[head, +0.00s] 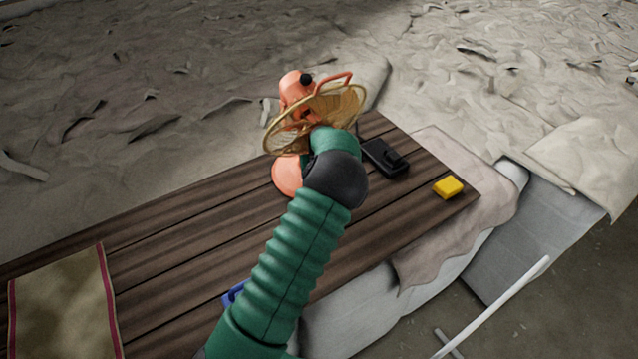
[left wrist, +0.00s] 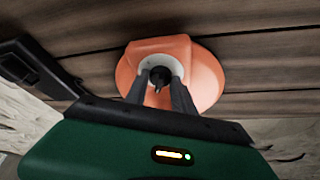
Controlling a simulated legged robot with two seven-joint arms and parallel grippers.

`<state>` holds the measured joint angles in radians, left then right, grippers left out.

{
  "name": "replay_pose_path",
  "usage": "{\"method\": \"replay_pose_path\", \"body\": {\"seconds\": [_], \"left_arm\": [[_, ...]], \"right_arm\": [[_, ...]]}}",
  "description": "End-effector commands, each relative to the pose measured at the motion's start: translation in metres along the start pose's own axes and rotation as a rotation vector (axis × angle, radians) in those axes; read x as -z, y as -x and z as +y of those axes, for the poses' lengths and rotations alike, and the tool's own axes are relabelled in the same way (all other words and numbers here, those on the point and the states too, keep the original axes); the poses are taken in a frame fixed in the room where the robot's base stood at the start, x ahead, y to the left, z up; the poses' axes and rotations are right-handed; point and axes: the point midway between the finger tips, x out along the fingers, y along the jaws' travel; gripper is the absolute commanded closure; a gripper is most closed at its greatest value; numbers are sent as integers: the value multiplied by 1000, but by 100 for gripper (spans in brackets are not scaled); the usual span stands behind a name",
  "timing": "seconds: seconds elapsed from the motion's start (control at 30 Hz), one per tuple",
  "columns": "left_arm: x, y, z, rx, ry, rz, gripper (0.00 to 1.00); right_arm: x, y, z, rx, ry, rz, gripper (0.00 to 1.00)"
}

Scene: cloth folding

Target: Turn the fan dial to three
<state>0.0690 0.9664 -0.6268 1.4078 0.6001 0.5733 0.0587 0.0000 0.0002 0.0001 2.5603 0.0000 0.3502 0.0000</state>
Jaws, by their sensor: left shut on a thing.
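The orange fan (head: 297,90) with a tan wire cage stands at the far part of the wooden table. Its round orange base (head: 286,176) is partly covered by my green left arm. In the left wrist view the base (left wrist: 207,72) has a pale ring with a dark dial (left wrist: 160,73) in its middle. My left gripper (left wrist: 158,84) is shut on the dial, one finger on each side. The number the dial points to cannot be read. In the head view the left fingers and the dial are hidden behind my arm. My right gripper is not in view.
On the wooden table (head: 180,260), a black object (head: 385,158) lies right of the fan and a yellow block (head: 448,187) sits near the right end. A blue object (head: 232,293) is partly behind my arm. A tan cloth with red edges (head: 62,305) lies at lower left.

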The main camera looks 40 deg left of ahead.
Motion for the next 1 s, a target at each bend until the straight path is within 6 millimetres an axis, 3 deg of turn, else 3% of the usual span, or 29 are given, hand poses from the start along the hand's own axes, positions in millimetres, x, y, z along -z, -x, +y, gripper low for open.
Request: {"method": "replay_pose_path", "body": {"seconds": [0.3,0.33,0.47,0.8,0.97,1.0], "left_arm": [[-3,-1,0,-3,-16,-9,100],[-4,-1,0,-3,-15,-9,66],[-3,-1,0,-4,-15,-8,49],[-2,2,0,-4,-14,-4,49],[-2,24,2,-8,-14,-4,49],[-12,28,2,-6,-15,-8,49]], "right_arm": [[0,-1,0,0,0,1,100],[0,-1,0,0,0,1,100],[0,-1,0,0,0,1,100],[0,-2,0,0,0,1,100],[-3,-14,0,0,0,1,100],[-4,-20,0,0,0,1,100]]}}
